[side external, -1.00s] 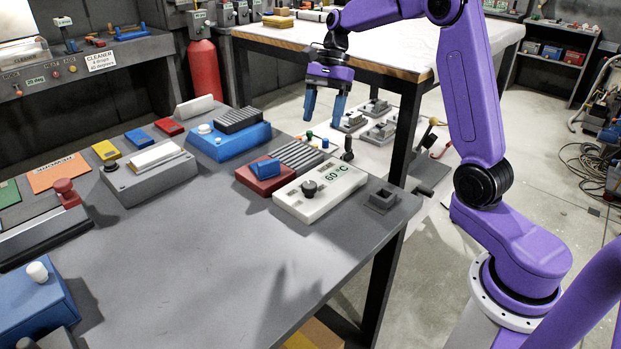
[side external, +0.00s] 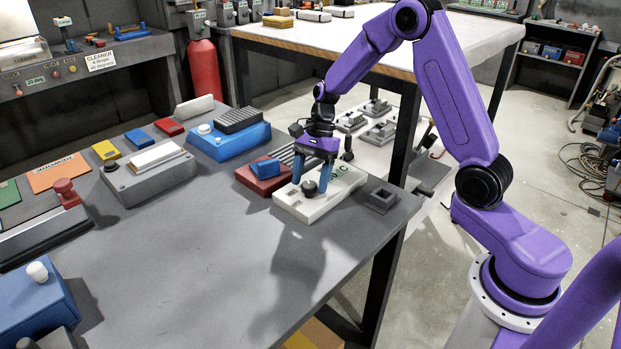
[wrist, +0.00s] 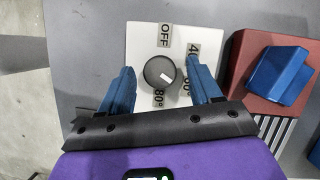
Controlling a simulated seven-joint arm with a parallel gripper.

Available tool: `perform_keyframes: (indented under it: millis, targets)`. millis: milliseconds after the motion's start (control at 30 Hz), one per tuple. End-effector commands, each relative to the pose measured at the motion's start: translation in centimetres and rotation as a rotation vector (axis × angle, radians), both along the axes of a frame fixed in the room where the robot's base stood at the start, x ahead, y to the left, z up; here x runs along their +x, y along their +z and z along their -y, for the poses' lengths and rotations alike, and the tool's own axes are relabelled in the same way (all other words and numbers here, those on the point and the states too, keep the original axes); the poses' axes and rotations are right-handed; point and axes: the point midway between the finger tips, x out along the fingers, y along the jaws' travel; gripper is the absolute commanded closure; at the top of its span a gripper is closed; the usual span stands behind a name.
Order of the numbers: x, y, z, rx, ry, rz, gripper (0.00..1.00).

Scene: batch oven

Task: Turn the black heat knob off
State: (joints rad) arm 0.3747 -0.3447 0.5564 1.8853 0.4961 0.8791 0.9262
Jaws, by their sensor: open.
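The black heat knob (side external: 310,187) sits on a white control box (side external: 291,205) near the table's right edge. In the wrist view the round knob (wrist: 153,64) has labels OFF (wrist: 166,36), 40, 60 and 80° around it. Its short white mark lies on the right side, away from OFF; the exact setting is hard to tell. My gripper (side external: 312,179) is open and points down over the box. In the wrist view its blue fingers (wrist: 160,75) stand on either side of the knob with gaps; I cannot tell their height against it.
A red box with a blue block (side external: 265,168) stands close beside the white box. A small grey socket block (side external: 381,200) sits on its other side, near the table edge. A blue box (side external: 230,141) stands farther back. The table's front middle (side external: 190,260) is clear.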

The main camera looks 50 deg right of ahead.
Motion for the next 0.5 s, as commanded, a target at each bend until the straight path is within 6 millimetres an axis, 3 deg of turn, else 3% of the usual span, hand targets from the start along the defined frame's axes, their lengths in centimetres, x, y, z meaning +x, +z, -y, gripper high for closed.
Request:
perform_keyframes:
  millis: [300,333,467,500]
  targets:
    - [-0.04,-0.25,-0.11,0.000,0.000,0.000,0.36]
    - [-0.04,-0.25,-0.11,0.000,0.000,0.000,0.43]
    - [-0.03,-0.24,-0.11,0.000,0.000,0.000,0.85]
    - [-0.03,-0.24,-0.11,0.000,0.000,0.000,0.91]
